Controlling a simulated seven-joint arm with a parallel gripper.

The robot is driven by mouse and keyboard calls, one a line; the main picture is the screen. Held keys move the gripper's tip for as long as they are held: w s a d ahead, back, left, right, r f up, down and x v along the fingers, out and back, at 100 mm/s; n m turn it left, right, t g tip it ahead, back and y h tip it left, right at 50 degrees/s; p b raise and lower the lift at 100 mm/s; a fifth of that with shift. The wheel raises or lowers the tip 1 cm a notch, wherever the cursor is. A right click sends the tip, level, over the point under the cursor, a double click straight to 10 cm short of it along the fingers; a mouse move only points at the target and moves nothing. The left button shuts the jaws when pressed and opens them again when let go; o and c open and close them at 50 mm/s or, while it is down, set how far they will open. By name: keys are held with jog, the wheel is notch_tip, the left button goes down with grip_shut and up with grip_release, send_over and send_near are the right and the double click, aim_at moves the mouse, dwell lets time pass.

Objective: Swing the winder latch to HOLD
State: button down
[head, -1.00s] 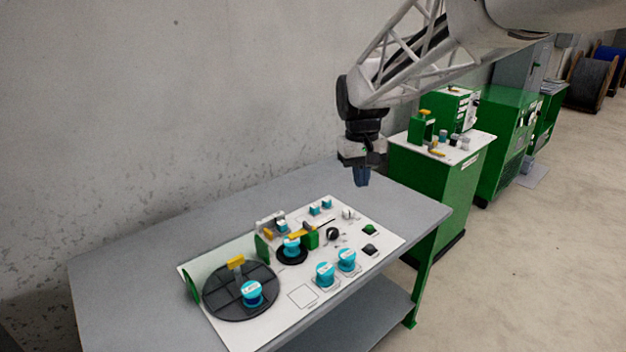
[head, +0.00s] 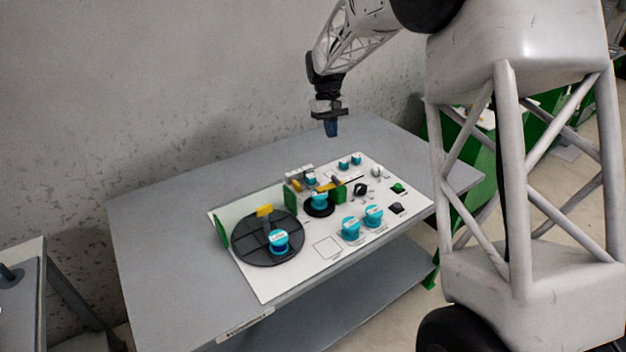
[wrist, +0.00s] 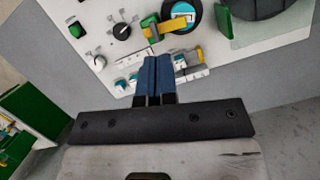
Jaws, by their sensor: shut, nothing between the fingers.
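The winder is a small dark disc (head: 319,211) with a teal spool on it, between green posts on the white panel (head: 300,265). A yellow bar (head: 328,187), which looks like the latch, reaches across above the spool; it also shows in the wrist view (wrist: 168,27), beside a green post. The HOLD marking is too small to read. My gripper (head: 331,131) points down with blue fingers, above and behind the panel's back edge, apart from everything. In the wrist view my gripper (wrist: 158,60) is shut and empty, its fingertips showing below the yellow bar.
A large dark turntable (head: 250,250) with a teal spool and yellow block is at the panel's left. Two teal spools (head: 362,221) stand in front. A black knob (head: 360,190) sits right of the winder. Small teal parts line the back. The grey table (head: 160,250) is clear around the panel.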

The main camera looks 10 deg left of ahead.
aim_at(315, 190)
jog(key=w+a+f+n+h, duration=0.1)
jog(key=w+a+f, duration=0.5)
jog(key=a+f, duration=0.3)
jog(key=shift+a+f+g, duration=0.35)
jog(key=shift+a+g, duration=0.05)
jog(key=shift+a, duration=0.15)
jog(key=shift+w, duration=0.1)
jog(key=x, duration=0.9)
jog(key=shift+d+f, duration=0.1)
jog(key=shift+f, duration=0.25)
jog(key=shift+s+d+f, duration=0.1)
jog(key=shift+s+d, duration=0.3)
jog(key=shift+s, duration=0.2)
jog(key=shift+s+d, duration=0.4)
jog(key=shift+s, duration=0.2)
jog(key=shift+s+d, duration=0.45)
jog(key=shift+s, duration=0.1)
